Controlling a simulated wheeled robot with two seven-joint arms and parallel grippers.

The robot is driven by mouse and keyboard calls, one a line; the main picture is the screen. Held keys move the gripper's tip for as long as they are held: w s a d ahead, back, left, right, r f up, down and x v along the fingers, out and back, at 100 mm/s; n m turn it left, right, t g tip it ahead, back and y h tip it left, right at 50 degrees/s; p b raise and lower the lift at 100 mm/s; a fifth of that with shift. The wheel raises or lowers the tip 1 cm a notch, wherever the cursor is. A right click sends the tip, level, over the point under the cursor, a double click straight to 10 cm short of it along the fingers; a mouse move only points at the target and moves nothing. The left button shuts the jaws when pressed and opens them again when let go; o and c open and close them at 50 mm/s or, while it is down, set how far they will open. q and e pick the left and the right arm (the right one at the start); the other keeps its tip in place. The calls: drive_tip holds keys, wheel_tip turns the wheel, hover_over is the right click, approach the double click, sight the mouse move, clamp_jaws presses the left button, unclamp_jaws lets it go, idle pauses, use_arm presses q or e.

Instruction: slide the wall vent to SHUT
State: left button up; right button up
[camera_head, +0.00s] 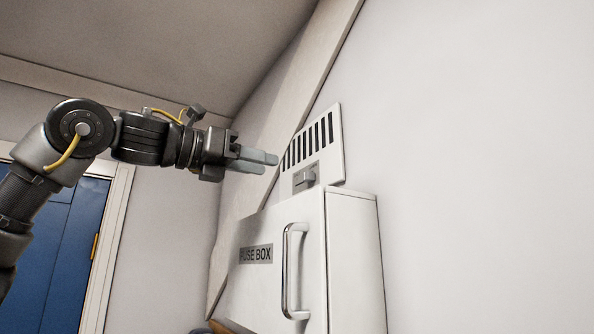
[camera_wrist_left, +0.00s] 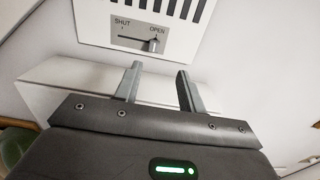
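The wall vent (camera_head: 328,140) is a white plate with dark slots on the wall above the fuse box. Its slider knob (camera_head: 304,178) sits at the plate's lower part. In the left wrist view the knob (camera_wrist_left: 154,45) stands at the OPEN end of its slot, with SHUT marked at the left end. My left gripper (camera_head: 268,163) is to the left of the vent in the head view, its fingers apart with nothing between them. In the left wrist view the fingertips (camera_wrist_left: 159,68) point toward the knob without touching it. My right gripper is not in view.
A white fuse box (camera_head: 355,265) with a metal handle (camera_head: 290,270) juts from the wall just below the vent. A sloping trim board (camera_head: 300,100) runs left of the vent. A blue door (camera_head: 60,240) is at the far left. The wall at right is bare.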

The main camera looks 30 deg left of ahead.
sight(305, 179)
use_arm(q)
drive_tip(key=x, duration=0.1)
drive_tip(key=p+x, duration=0.1)
drive_tip(key=x, duration=0.1)
drive_tip(key=a+x, duration=0.1)
drive_tip(key=x, duration=0.1)
drive_tip(key=shift+w+f, duration=0.2)
drive_tip(key=shift+w, duration=0.15)
drive_tip(key=p+x, duration=0.1)
drive_tip(key=x, duration=0.3)
drive_tip(key=shift+p, duration=0.4)
drive_tip(key=shift+w+d, duration=0.1)
drive_tip(key=shift+d, duration=0.2)
drive_tip(key=shift+w+f, duration=0.15)
drive_tip(key=shift+w, duration=0.15)
drive_tip(key=shift+s, duration=0.1)
clamp_jaws()
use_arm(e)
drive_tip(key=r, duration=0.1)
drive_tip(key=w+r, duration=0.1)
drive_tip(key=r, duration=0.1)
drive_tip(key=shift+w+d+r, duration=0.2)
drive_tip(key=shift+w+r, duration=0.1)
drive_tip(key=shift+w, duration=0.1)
